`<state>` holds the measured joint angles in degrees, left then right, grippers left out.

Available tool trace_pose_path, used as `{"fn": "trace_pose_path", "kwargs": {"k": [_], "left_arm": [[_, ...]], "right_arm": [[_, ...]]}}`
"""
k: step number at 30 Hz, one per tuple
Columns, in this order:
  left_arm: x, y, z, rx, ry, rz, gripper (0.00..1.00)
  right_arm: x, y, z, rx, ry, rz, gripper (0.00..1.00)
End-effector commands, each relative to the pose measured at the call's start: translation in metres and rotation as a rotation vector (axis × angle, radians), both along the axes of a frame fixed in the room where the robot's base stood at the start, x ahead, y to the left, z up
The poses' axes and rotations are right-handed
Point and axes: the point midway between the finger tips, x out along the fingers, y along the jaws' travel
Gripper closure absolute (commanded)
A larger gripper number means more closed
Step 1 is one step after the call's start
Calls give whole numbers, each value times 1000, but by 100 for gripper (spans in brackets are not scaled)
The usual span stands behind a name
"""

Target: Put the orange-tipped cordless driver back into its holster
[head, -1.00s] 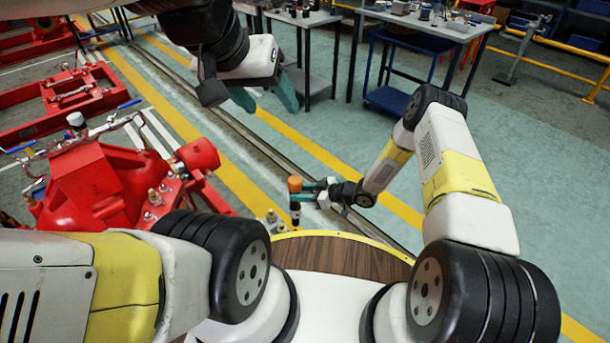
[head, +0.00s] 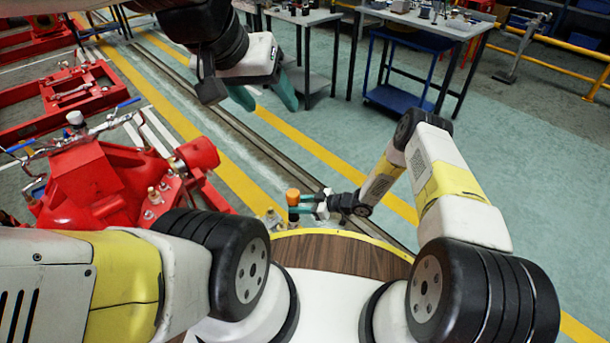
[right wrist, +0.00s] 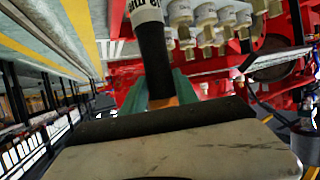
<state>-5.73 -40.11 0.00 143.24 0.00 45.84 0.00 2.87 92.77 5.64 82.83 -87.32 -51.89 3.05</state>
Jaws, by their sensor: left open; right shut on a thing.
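The orange-tipped driver (head: 293,196) is in my right gripper (head: 304,205) in the head view, just beyond the curved wooden edge of my base. Its orange end points up and its dark body hangs below. In the right wrist view the driver (right wrist: 155,55) is a black cylinder with a white lettered band, and orange shows at the teal fingers (right wrist: 158,92), which are shut on it. My left gripper (head: 265,96) is open and empty at the upper middle. I cannot make out the holster; the driver's lower end is partly hidden.
A red pumpset (head: 95,185) with fittings stands at the left, close to the driver. Small metal fittings (head: 270,219) lie just left of the driver. A workbench (head: 425,22) and a blue cart (head: 400,98) stand at the back. The green floor at right is clear.

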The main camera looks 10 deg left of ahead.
Motion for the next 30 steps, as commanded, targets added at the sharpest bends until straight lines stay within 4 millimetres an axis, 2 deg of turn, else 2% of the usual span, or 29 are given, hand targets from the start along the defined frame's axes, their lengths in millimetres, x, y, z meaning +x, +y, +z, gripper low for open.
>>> {"fn": "trace_pose_path", "kwargs": {"k": [21,30], "left_arm": [[0,0,0,0,0,0,40],[0,0,0,0,0,0,40]], "right_arm": [[0,1,-85,3,-1,0,100],[0,1,-105,4,-2,1,100]]}}
